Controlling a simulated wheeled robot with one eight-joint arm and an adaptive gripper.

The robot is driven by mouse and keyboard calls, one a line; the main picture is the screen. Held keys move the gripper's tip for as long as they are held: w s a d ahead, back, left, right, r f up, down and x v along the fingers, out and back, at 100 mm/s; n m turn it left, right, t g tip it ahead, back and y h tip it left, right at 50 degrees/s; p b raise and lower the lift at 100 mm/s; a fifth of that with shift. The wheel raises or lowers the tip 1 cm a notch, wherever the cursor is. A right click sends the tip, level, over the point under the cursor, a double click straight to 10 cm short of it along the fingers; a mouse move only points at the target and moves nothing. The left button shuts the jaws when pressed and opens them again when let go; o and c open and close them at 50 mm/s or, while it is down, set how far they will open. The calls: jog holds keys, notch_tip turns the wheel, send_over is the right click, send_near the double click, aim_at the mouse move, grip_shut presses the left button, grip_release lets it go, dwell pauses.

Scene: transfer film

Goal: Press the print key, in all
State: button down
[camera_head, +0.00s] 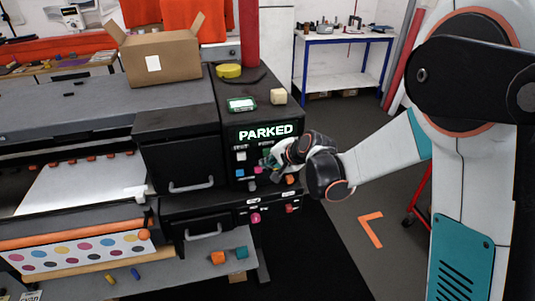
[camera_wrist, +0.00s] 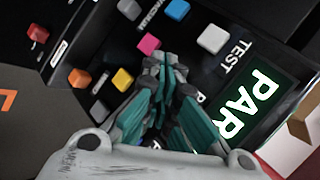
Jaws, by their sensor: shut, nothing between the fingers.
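The black control panel (camera_head: 228,165) on the printer's front carries coloured keys under a lit display (camera_head: 266,132) reading PARKED. My gripper (camera_head: 265,164) is in front of the panel's upper keys, just below the display. In the wrist view my gripper (camera_wrist: 164,62) is shut and empty, its fingertips close to the pink key (camera_wrist: 148,43); I cannot tell whether they touch anything. The white key (camera_wrist: 212,38) is labelled TEST. A label beside it is mostly hidden by my fingers. No key clearly labelled print is readable; the fingers cover that part of the panel.
A cardboard box (camera_head: 160,58), a yellow roll (camera_head: 229,71) and a cream block (camera_head: 278,96) sit on the printer. Drawer handles (camera_head: 191,185) jut out left of the panel. Floor is open at right.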

jog(key=shift+w, duration=0.15)
jog(key=shift+w+a, duration=0.1)
jog(key=shift+w, duration=0.2)
jog(key=shift+w+a, duration=0.15)
jog(key=shift+w, duration=0.3)
dwell(0.9)
jog(key=shift+s, duration=0.1)
jog(key=shift+s+d+b, duration=0.25)
jog(key=shift+s+b, duration=0.05)
jog(key=shift+s, duration=0.5)
jog(key=shift+s, duration=0.1)
jog(key=s, duration=0.2)
jog(key=s+d, duration=0.1)
jog(key=s, duration=0.1)
jog(key=shift+s+d, duration=0.2)
jog(key=shift+s, duration=0.1)
dwell(0.6)
